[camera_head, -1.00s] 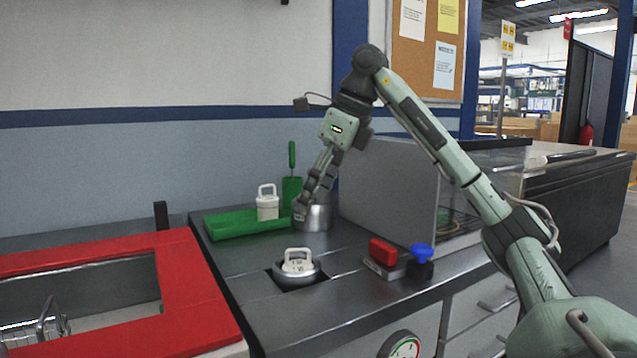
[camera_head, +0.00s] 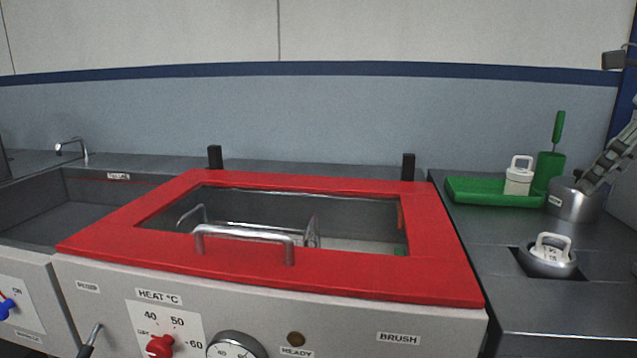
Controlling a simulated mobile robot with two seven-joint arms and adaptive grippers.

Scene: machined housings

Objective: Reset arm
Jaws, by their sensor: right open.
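My right gripper (camera_head: 590,182) comes in at the right edge, pointing down and left, with its tip at the grey metal pot (camera_head: 570,205); I cannot tell whether they touch. It is open, and no object shows in it. The rest of my right arm is mostly outside the picture. My left gripper and arm are not in view.
A red-framed lid (camera_head: 350,277) with a metal handle covers a basin in the middle. At right are a green tray (camera_head: 480,192) with a white-handled part (camera_head: 518,178), a green brush holder (camera_head: 548,172), and another white-handled part (camera_head: 551,250) in a round recess. A sink lies left.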

